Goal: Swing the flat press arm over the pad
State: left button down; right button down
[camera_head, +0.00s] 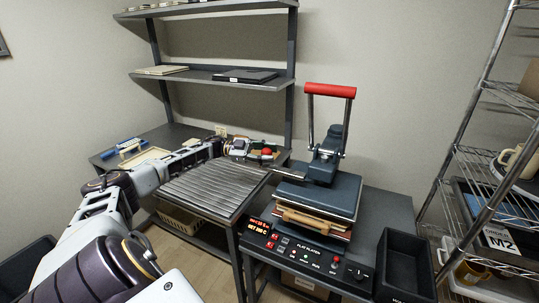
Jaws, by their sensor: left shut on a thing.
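The flat press (327,150) stands on the dark bench at right of centre, with its red lever handle (330,90) raised. A flat dark plate (318,196) sits below its head, above tan and brown layers (303,216). A short dark arm piece (290,171) reaches left from the press. My left arm comes in from the left across the slatted table. My left gripper (260,152) is at the far edge of that table, left of the press, shut at a small red knob (267,152). The fingertips are small and partly hidden. My right gripper is out of view.
A control panel (300,256) fronts the press. A black bin (404,262) stands to its right, near a wire rack (490,190) with mugs. The slatted table (212,190) is bare. Grey shelves (215,77) rise behind my left gripper.

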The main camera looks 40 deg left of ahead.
pick_arm(q)
jog(key=shift+w+a+r, duration=0.15)
jog(key=shift+a+r, duration=0.3)
jog(key=shift+a, duration=0.15)
jog(key=c, duration=1.3)
grip_release()
jog(key=shift+o, duration=1.3)
jog(key=shift+a, duration=0.15)
jog(key=shift+o, duration=0.5)
jog(key=shift+s+a+f, duration=0.2)
jog(key=shift+a+f, duration=0.05)
jog(key=shift+f, duration=0.1)
jog(key=shift+d+f, duration=0.1)
jog(key=shift+d, duration=0.1)
jog(key=shift+w, duration=0.1)
jog(key=shift+d, duration=0.1)
jog(key=v, duration=1.2)
